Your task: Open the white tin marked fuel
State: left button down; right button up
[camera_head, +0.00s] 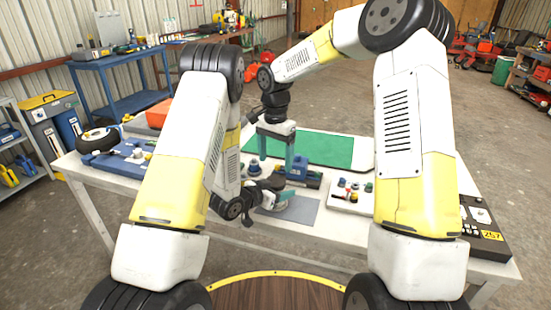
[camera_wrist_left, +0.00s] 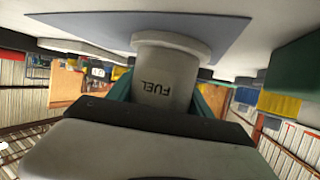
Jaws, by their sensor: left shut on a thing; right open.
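The white tin marked FUEL (camera_wrist_left: 165,72) fills the middle of the left wrist view, its lettering upside down in that picture. Its wide rim lies against the grey mat (camera_wrist_left: 215,35). My left gripper (camera_wrist_left: 163,92) is shut on the tin, with teal fingers at both sides; the gripper body hides the tin's other end. In the head view my left gripper (camera_head: 281,197) is low over the grey mat (camera_head: 298,214), and I cannot make out the tin clearly there. My right gripper (camera_head: 276,150) is open and empty, fingers pointing down, above and behind the left one.
A green mat (camera_head: 325,149) lies at the table's back. A white tray (camera_head: 342,205) with small parts is right of the grey mat. A blue device (camera_head: 304,175) stands behind it. A blue case (camera_head: 113,160) lies at left, a black box (camera_head: 486,232) at the right edge.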

aim_at(276, 181)
jog(key=shift+r+m, duration=0.1)
jog(key=shift+m, duration=0.2)
notch_tip(276, 181, down, 8)
jog(key=shift+r, duration=0.1)
jog(key=c, duration=1.5)
jog(key=shift+o, duration=0.2)
jog(key=n, duration=0.3)
jog(key=shift+r, duration=0.1)
jog(key=o, duration=1.5)
